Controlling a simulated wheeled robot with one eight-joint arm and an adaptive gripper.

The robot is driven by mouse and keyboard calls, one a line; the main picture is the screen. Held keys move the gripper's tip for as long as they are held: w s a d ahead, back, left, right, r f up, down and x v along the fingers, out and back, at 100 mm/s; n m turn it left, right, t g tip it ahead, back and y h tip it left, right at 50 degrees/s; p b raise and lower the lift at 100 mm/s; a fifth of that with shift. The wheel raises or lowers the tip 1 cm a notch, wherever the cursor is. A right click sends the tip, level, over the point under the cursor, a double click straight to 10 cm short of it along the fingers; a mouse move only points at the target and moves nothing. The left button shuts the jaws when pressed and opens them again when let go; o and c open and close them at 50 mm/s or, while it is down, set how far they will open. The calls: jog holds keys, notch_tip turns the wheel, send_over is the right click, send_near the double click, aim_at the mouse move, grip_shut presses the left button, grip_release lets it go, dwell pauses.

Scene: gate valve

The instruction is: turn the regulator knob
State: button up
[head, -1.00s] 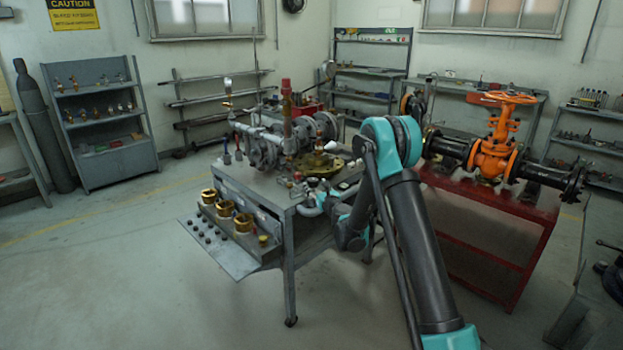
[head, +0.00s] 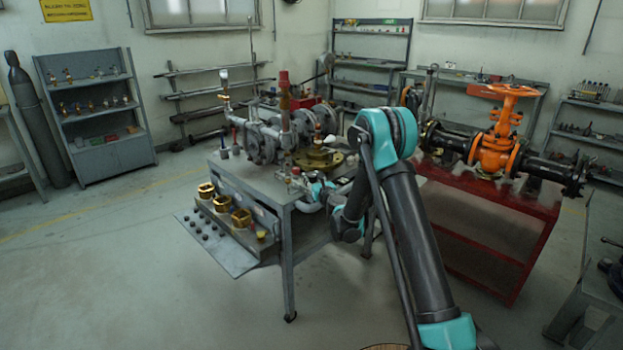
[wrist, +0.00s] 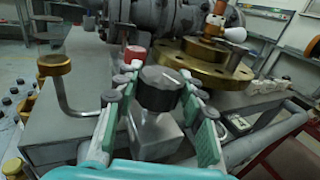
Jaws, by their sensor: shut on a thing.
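The regulator knob (wrist: 160,88) is a dark, faceted cap on a pale grey block in the middle of the wrist view. The knob's lower part and the pad contacts are partly hidden. In the head view my gripper (head: 312,188) is at the near right edge of the grey workbench (head: 268,190), small and largely hidden by my arm; the knob cannot be made out there.
A brass flange (wrist: 205,65) lies just beyond the knob, with a red cap (wrist: 135,54) near it. A bent pipe with a brass end (wrist: 54,66) stands at left. An orange gate valve (head: 495,150) sits on the red stand (head: 480,205). Floor at front left is clear.

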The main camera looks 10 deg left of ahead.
jog(key=shift+a+m+t+h, duration=0.1)
jog(key=shift+m+t+h, duration=0.2)
jog(key=shift+m+h, duration=0.15)
jog(key=shift+s+m+t+h, duration=0.1)
jog(key=shift+m+t+h, duration=0.45)
jog(key=shift+h, duration=0.6)
jog(key=m+h, duration=0.2)
jog(key=h, duration=0.2)
jog(key=shift+m+t, duration=0.25)
jog(key=shift+m, duration=0.15)
jog(key=m+g+h, duration=0.1)
jog(key=m+h, duration=0.2)
jog(key=h, duration=0.1)
jog(key=m+h, duration=0.3)
jog(key=h, duration=0.2)
jog(key=shift+g, duration=0.4)
jog(key=shift+h, duration=0.3)
jog(key=o, duration=1.2)
